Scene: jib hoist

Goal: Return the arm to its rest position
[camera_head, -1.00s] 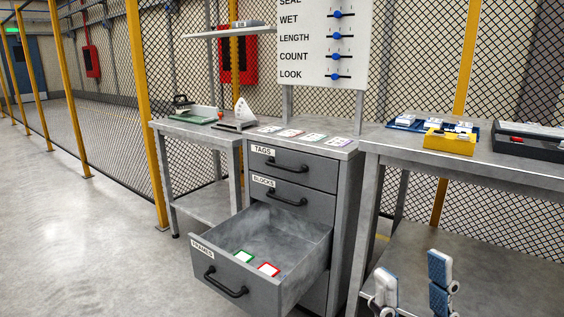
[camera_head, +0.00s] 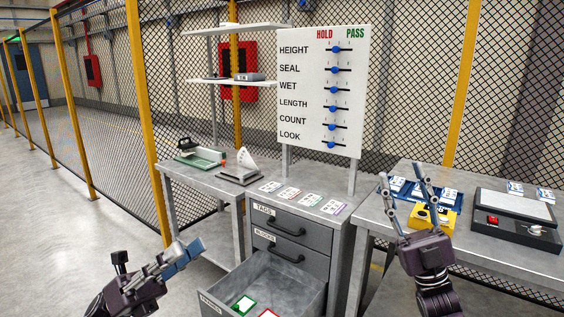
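My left gripper (camera_head: 188,252) is at the lower left, beside the open drawer and in front of the left bench. Its fingers point to the right and overlap from this side, so their gap cannot be judged. My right gripper (camera_head: 401,176) stands upright at the right, in front of the right bench. Its two fingers are spread apart with nothing between them. The fingers partly cover the blue tray (camera_head: 448,198) and the yellow block (camera_head: 421,222) behind them.
The bottom drawer (camera_head: 236,285) is pulled out, holding a green frame (camera_head: 244,305) and a red frame (camera_head: 268,314). Several cards lie on the cabinet top (camera_head: 325,195). A HOLD/PASS board (camera_head: 305,100) stands behind. Floor at left is clear.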

